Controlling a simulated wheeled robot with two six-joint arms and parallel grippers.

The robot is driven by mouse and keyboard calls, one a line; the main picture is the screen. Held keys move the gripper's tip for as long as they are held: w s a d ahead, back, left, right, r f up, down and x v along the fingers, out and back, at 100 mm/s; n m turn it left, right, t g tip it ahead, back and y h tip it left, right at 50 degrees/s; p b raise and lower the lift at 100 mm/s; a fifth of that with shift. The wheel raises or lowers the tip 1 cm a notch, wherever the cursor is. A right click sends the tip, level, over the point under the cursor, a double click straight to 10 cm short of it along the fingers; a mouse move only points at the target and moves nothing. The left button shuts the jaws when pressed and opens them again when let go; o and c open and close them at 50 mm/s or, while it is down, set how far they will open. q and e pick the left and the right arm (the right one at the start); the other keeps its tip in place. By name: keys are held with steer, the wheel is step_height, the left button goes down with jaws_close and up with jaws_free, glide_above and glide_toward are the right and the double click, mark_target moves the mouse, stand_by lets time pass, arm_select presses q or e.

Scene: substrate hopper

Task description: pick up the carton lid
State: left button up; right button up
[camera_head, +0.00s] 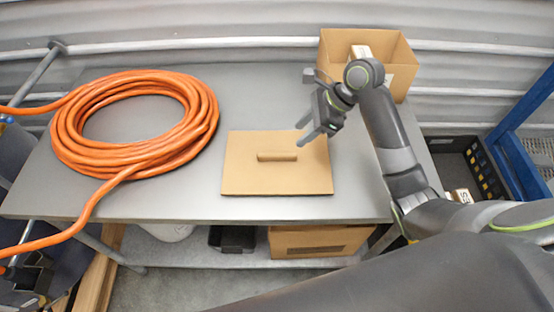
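The carton lid (250,178) is a flat tan rectangle with a raised handle bar (277,157) across its middle. It lies flat on the grey table (200,207), near the front edge. My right gripper (306,132) hangs above the lid's upper right corner, its fingers pointing down and left toward the handle. It is apart from the handle, and its two fingers look spread with nothing between them. My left gripper is not in the view.
A coiled orange hose (65,135) covers the table's left side, its ends running off left. An open cardboard carton (400,75) stands at the back right with a small box inside. A black crate (465,150) is beyond the table's right edge. Another carton (310,241) sits below.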

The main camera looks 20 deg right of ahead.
glide_above(278, 154)
steer(key=s+d, duration=0.1)
steer(key=d, duration=0.2)
steer(key=f, duration=0.4)
steer(key=shift+s+a+f, duration=0.1)
steer(key=shift+a+f, duration=0.15)
steer(key=shift+f, duration=0.55)
steer(key=shift+d+p+x, duration=0.1)
steer(key=shift+p+x, duration=0.2)
steer(key=shift+x, duration=0.9)
steer(key=shift+d+p+x, duration=0.15)
steer(key=shift+p+x, duration=0.1)
steer(key=shift+x, duration=0.9)
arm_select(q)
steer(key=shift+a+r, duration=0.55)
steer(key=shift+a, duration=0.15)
arm_select(e)
steer(key=shift+w+f, duration=0.1)
steer(key=shift+w, duration=0.1)
jaws_close()
